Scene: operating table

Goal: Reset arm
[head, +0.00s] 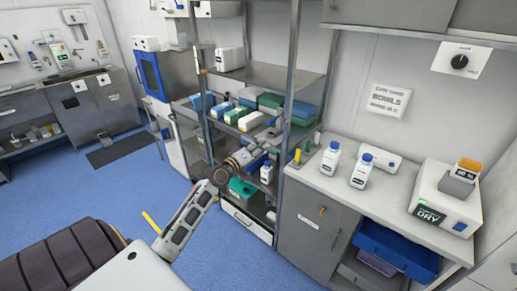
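My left arm reaches from the bottom left toward the metal shelf rack. My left gripper (271,135) is at its far end, in front of the rack's right side and left of the counter. It is small and blends with the shelf behind it, so I cannot tell whether its fingers are open or shut. I make out nothing clearly held in it. My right gripper is not in view.
The metal rack (295,70) holds several green, blue and white boxes. The counter (312,172) carries two white bottles (330,158) (362,170) and a white device (440,198). A blue drawer (395,252) stands open below. Blue floor (50,190) is clear at left.

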